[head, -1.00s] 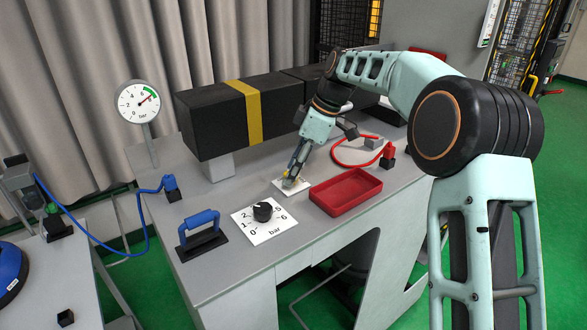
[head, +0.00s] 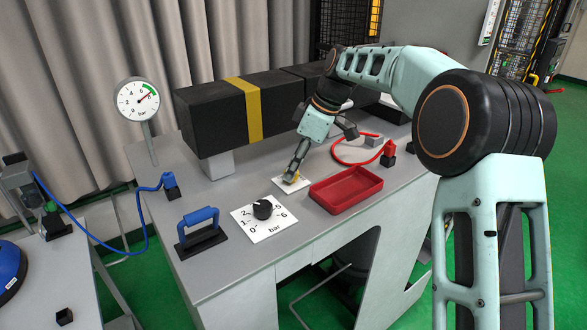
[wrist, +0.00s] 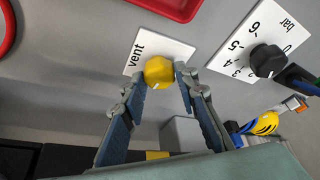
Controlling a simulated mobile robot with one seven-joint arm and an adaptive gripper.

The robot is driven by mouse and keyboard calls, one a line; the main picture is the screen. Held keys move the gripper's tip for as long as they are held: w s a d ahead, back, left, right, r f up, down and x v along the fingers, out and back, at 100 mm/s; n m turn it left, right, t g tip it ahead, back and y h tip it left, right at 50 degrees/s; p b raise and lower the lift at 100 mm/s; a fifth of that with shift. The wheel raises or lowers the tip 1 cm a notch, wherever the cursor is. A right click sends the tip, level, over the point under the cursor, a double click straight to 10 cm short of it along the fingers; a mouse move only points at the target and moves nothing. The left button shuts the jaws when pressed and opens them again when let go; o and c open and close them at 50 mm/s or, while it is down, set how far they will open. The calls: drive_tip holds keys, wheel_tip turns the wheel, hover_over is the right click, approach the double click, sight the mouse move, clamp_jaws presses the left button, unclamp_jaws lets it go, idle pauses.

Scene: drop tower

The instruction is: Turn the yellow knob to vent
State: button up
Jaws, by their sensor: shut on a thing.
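The yellow knob (wrist: 158,72) sits on a small white plate (wrist: 133,62) marked "vent". In the wrist view a short white line shows on the knob's lower edge, pointing away from the word. My gripper (wrist: 160,78) has one finger on each side of the knob and is shut on it. In the head view my gripper (head: 291,178) reaches down to the plate from behind and hides most of the knob.
A black knob (head: 263,209) on a numbered bar plate stands left of the vent plate. A red tray (head: 345,206) lies close on the right. A blue handle (head: 201,220), a gauge (head: 138,100) and a long black box (head: 215,125) with a yellow band stand around.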

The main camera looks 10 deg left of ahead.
drive_tip(key=m+t+b, duration=0.1)
drive_tip(key=m, duration=0.2)
drive_tip(key=shift+s+f+b, duration=0.1)
drive_tip(key=shift+b, duration=0.3)
drive_tip(key=m+t, duration=0.1)
drive_tip(key=m, duration=0.1)
drive_tip(key=m+h, duration=0.1)
drive_tip(key=m, duration=0.1)
drive_tip(key=shift+s+a+m+t+b, duration=0.1)
drive_tip(key=shift+m+t+b, duration=0.3)
drive_tip(key=m+t+h, duration=0.1)
drive_tip(key=m, duration=0.3)
drive_tip(key=shift+a, duration=0.1)
drive_tip(key=shift+s+a+m+h+p, duration=0.1)
drive_tip(key=shift+m+h+p, duration=0.15)
drive_tip(key=shift+m+h, duration=0.65)
drive_tip(key=shift+m+h+p, duration=0.2)
drive_tip(key=shift+m+p, duration=0.05)
drive_tip(key=shift+m, duration=1.25)
drive_tip(key=o, duration=1.1)
drive_tip(key=shift+t, duration=0.3)
drive_tip(key=v, duration=1.2)
